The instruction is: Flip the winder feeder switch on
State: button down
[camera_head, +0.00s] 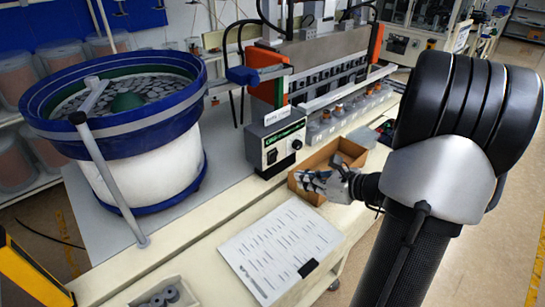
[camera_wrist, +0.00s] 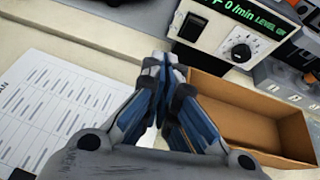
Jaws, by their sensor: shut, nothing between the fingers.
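A feeder control box (camera_head: 275,142) stands on the bench beside the bowl feeder. It has a green display, a knob and a small dark switch (camera_head: 271,156) low on its front. The label on its top is too small to read surely. The box also shows in the wrist view (camera_wrist: 215,52) at the top, with its knob (camera_wrist: 241,53) and the dark switch (camera_wrist: 192,27) left of it. My gripper (camera_head: 302,181) is shut and empty, in front of and below the box. In the wrist view its fingertips (camera_wrist: 165,66) are together, just short of the box's lower left front, apart from the switch.
An open cardboard box (camera_head: 318,163) lies right of my gripper. A printed sheet (camera_head: 280,248) lies flat on the bench in front. A blue-rimmed bowl feeder (camera_head: 120,120) stands at left with a grey post. An orange-ended machine (camera_head: 320,65) is behind the control box.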

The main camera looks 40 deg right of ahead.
jog(key=d, duration=0.1)
jog(key=d+m, duration=0.1)
jog(key=s+d+m+h, duration=0.1)
jog(key=shift+d+f+t, duration=0.15)
jog(key=shift+f+t, duration=0.15)
jog(key=shift+f, duration=0.05)
jog(key=shift+w, duration=0.1)
jog(key=b, duration=0.3)
send_near(273, 161)
jog(key=w+f, duration=0.3)
jog(key=shift+w+a+r, duration=0.2)
jog(key=shift+w+r, duration=0.25)
jog(key=shift+w, duration=0.35)
jog(key=shift+r, duration=0.15)
